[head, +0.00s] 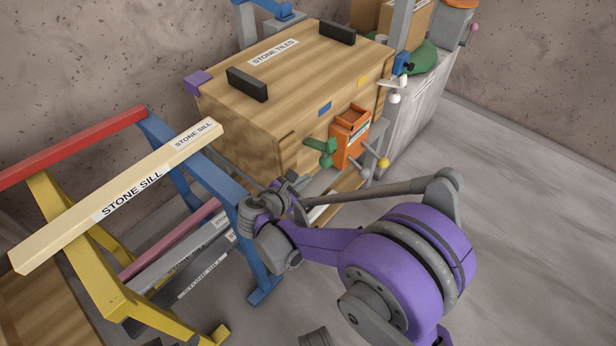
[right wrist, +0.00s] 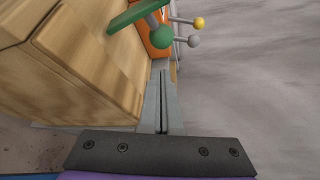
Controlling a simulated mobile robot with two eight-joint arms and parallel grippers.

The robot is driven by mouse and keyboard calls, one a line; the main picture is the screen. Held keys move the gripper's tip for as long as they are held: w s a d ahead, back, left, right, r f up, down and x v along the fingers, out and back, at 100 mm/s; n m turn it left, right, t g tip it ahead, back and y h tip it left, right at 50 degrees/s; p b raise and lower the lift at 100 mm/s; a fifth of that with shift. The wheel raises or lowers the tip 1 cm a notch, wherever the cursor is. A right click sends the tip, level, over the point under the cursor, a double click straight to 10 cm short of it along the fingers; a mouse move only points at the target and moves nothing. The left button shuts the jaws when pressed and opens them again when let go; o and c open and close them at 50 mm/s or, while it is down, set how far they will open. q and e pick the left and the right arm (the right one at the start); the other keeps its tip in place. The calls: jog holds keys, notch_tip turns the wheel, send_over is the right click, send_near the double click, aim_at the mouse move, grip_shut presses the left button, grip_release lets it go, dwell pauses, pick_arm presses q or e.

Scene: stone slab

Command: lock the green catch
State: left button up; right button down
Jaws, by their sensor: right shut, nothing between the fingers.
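The green catch (head: 320,148) is on the front of the wooden crate labelled STONE TILES (head: 285,62), left of an orange box (head: 351,137). In the right wrist view its green arm and round knob (right wrist: 162,37) show at the top, beyond my fingertips. My right gripper (head: 291,180) is low in front of the crate, below and left of the catch. Its fingers (right wrist: 163,76) are shut with nothing between them and look apart from the catch. My left gripper is not in view.
A yellow knob (head: 383,163) and a grey knob (head: 365,173) stick out below the orange box. A rack with STONE SILL bars (head: 120,195) stands to the left. A grey cabinet (head: 418,108) stands right of the crate. Floor at the right (head: 530,190) is clear.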

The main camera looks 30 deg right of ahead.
jog(key=b+x, duration=0.1)
jog(key=x, duration=0.7)
jog(key=shift+w+d+f, duration=0.2)
